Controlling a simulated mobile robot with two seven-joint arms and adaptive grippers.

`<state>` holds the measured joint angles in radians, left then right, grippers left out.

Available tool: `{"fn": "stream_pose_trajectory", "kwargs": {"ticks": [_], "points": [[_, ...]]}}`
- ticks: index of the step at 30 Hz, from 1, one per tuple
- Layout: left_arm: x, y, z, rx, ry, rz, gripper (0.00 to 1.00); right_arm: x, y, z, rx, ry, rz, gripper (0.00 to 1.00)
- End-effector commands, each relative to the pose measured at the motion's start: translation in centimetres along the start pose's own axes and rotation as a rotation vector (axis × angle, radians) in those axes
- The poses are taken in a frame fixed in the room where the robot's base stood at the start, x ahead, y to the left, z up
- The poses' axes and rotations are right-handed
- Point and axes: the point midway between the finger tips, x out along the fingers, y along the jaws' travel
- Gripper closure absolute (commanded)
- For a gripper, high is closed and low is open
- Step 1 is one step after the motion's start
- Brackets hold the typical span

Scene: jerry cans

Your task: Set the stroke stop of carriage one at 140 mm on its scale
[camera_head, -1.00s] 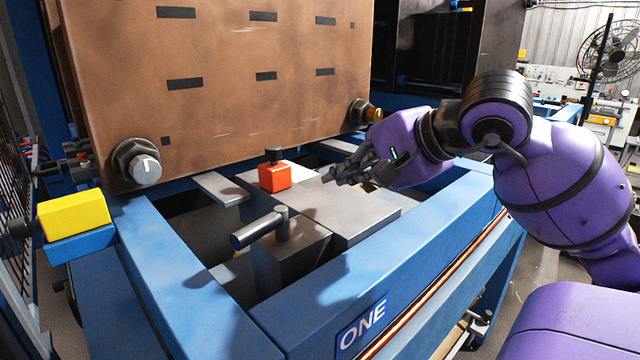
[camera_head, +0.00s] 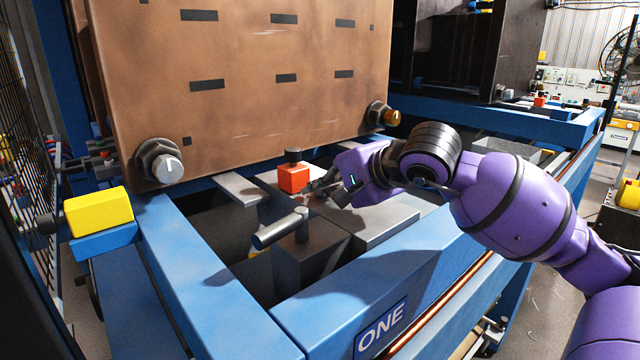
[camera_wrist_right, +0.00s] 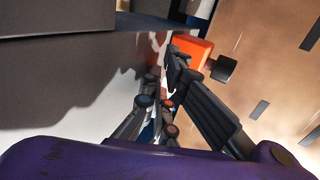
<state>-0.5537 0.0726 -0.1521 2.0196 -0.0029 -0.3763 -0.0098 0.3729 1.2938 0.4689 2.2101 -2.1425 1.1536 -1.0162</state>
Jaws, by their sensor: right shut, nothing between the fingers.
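The orange-red stop block (camera_head: 293,178) with a black knob (camera_head: 293,155) on top sits on the flat grey bed of carriage one, below the brown plate. It also shows in the right wrist view (camera_wrist_right: 190,46), just beyond the fingertips. My right gripper (camera_head: 312,187) is shut and empty, its fingertips close to the right side of the block. Whether they touch it I cannot tell. The blue frame carries the label ONE (camera_head: 380,329). A pale scale strip beside the block is partly hidden, and its marks are unreadable. My left gripper is not in view.
A grey block with a cylindrical handle (camera_head: 279,230) stands in front of the stop. The large brown plate (camera_head: 240,80) hangs over the back, with a bolt and white-faced knob (camera_head: 168,168) at left. A yellow block (camera_head: 99,211) sits on the left rail.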

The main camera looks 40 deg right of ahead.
Motion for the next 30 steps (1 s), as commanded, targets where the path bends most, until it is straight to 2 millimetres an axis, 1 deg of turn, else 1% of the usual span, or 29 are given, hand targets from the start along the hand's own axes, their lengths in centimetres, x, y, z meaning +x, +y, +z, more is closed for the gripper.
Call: {"fn": "stream_pose_trajectory", "kwargs": {"ticks": [1,6,17,24,25,30], "points": [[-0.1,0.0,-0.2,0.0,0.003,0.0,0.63,0.4,-0.4,0.0,0.002,-0.001,-0.002,1.0],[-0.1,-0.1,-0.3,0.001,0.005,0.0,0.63,1.2,-0.8,0.0,0.002,0.0,0.001,1.0],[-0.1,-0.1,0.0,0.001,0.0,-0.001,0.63,1.4,-0.7,0.0,0.001,0.0,0.002,1.0],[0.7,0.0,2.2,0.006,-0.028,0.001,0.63,3.0,-1.1,0.0,0.0,0.001,0.004,1.0],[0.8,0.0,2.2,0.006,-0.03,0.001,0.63,3.0,-1.2,0.0,0.001,0.0,0.004,1.0],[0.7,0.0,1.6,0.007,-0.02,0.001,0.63,2.8,-1.6,0.0,0.002,-0.001,0.001,1.0]]}}
